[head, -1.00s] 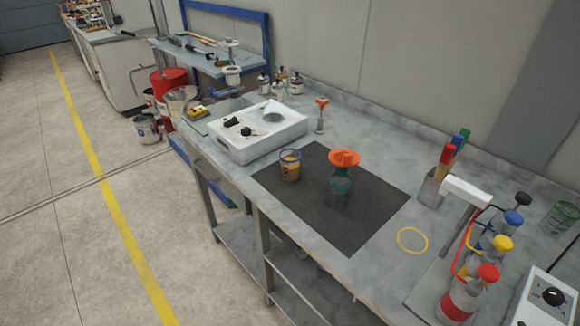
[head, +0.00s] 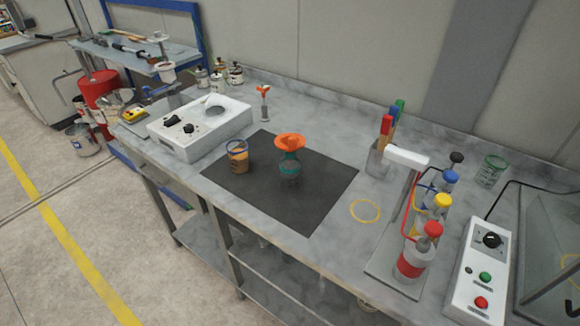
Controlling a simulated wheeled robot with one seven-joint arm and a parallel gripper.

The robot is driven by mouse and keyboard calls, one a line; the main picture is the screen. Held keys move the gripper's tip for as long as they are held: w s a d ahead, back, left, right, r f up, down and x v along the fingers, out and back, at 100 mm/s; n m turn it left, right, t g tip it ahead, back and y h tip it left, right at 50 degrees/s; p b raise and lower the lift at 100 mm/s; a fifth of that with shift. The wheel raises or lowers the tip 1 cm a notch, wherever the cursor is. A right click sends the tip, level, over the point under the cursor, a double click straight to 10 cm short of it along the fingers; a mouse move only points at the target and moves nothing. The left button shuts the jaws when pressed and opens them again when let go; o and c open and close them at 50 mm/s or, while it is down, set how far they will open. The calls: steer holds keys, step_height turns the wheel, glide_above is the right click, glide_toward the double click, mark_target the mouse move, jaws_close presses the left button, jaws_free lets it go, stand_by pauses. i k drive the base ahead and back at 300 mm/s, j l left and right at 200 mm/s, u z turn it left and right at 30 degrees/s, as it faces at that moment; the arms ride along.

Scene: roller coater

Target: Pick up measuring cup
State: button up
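A clear cup with a blue rim and amber contents (head: 238,160) stands upright at the left end of the dark mat (head: 300,205). A second clear cup with green markings (head: 492,171) stands at the back right of the bench and looks empty. I cannot tell for sure which of the two is the measuring cup. A teal and clear vessel with an orange funnel-like top (head: 290,155) stands on the mat to the right of the amber cup, apart from it. My gripper is not in view.
A white device with knobs (head: 205,125) sits left of the mat. A holder with coloured handles (head: 378,155), a rack of bottles with coloured caps (head: 412,262) and a control box with buttons (head: 480,275) stand to the right. A yellow ring (head: 365,211) lies on the bench (head: 310,262).

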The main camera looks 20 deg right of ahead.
mark_target(237, 150)
steer(key=i+j, duration=0.15)
steer(key=j, duration=0.2)
steer(key=i+j+u, duration=0.15)
steer(key=j, duration=0.15)
steer(key=i+j+u, duration=0.3)
steer(key=i+j, duration=0.7)
steer(key=i+l, duration=0.1)
